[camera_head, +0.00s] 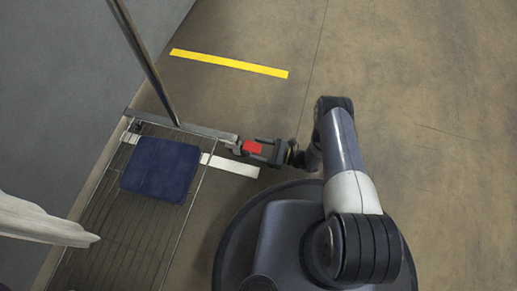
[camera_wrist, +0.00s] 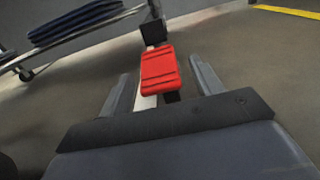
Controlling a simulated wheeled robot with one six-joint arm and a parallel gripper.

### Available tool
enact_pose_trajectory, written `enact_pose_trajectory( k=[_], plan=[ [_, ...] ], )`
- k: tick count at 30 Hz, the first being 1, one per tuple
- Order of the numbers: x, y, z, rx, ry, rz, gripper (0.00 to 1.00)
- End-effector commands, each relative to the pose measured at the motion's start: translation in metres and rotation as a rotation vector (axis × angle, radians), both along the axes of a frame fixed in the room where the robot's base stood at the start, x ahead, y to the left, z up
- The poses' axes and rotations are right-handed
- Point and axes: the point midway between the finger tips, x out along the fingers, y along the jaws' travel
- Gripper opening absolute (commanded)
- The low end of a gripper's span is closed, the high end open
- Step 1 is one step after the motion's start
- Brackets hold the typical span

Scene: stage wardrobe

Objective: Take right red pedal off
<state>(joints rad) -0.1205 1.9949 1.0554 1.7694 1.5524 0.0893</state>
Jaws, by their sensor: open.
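A red pedal (camera_head: 252,147) sticks out from the near end of the rack's low metal rail. In the wrist view the red pedal (camera_wrist: 160,70) is a ribbed block on a dark stem, in front of a black caster part (camera_wrist: 153,32). My gripper (camera_head: 257,147) is low by the floor at the pedal. In the wrist view my gripper (camera_wrist: 163,82) is open, with one finger on each side of the pedal and gaps visible between. The pedal's underside is hidden.
A wheeled rack with a wire shelf (camera_head: 110,215) carries a folded blue cloth (camera_head: 160,169). A pale garment (camera_head: 40,221) hangs at the left. A white floor strip (camera_head: 230,166) runs beneath the rail. A yellow strip (camera_head: 228,63) marks the floor behind. Floor at right is clear.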

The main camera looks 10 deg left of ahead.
Motion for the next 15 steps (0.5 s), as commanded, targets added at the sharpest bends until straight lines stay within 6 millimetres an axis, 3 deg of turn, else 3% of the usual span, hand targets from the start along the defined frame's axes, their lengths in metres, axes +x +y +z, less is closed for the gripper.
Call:
enact_pose_trajectory(
  k=[10, 15],
  plan=[
    [0.0002, 0.0029, 0.0002, 0.0, 0.0, 0.0, 0.61],
    [0.0002, 0.0028, 0.0001, 0.0, 0.0, 0.0, 0.47]
  ],
)
